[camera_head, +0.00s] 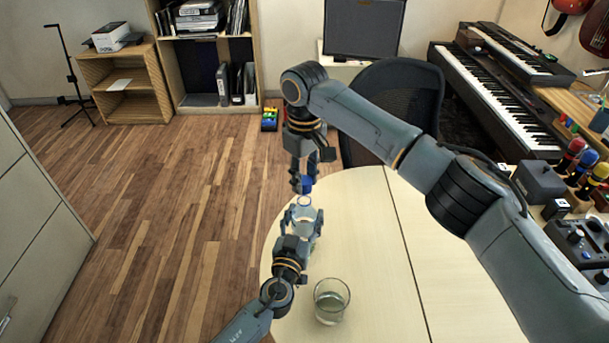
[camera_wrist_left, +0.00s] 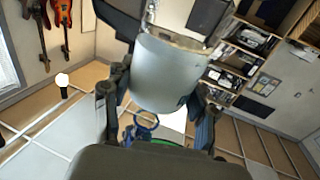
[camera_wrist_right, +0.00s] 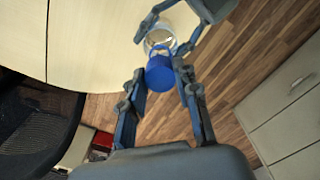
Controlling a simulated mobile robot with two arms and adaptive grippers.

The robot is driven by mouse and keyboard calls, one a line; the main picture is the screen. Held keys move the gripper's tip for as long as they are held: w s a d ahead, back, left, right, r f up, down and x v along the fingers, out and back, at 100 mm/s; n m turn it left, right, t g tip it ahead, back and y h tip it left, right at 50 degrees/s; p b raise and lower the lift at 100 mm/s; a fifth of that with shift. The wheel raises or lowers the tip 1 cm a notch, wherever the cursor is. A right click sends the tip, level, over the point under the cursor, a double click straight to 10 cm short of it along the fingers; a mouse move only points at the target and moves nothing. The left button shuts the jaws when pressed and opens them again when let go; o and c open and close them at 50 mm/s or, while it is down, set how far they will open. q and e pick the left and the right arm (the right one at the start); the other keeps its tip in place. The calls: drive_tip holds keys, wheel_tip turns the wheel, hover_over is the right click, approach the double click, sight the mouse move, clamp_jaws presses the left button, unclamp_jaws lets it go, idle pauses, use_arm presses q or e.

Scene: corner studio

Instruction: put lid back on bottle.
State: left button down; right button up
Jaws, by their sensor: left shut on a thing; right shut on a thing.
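The bottle (camera_head: 304,214) is pale and translucent, held over the near-left edge of the round table. My left gripper (camera_head: 301,222) is shut around it; the bottle's grey body (camera_wrist_left: 168,72) fills the middle of the left wrist view. The blue lid (camera_head: 307,184) is in my right gripper (camera_head: 302,180), which is shut on it from above. In the right wrist view the lid (camera_wrist_right: 160,74) shows between the fingertips, with the bottle's rim (camera_wrist_right: 160,40) just beyond. The lid is off the bottle, close above its mouth; I cannot tell whether they touch. A blue loop shows on the lid (camera_wrist_left: 146,120).
A clear glass (camera_head: 331,301) stands on the wooden table (camera_head: 375,240) near the bottle. A dark mesh chair (camera_head: 405,92) stands behind the table. Keyboards (camera_head: 495,90) and small gear are at the right. The middle of the table is bare.

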drive_tip(key=shift+f, duration=0.9)
drive_tip(key=shift+f, duration=0.55)
idle(0.4)
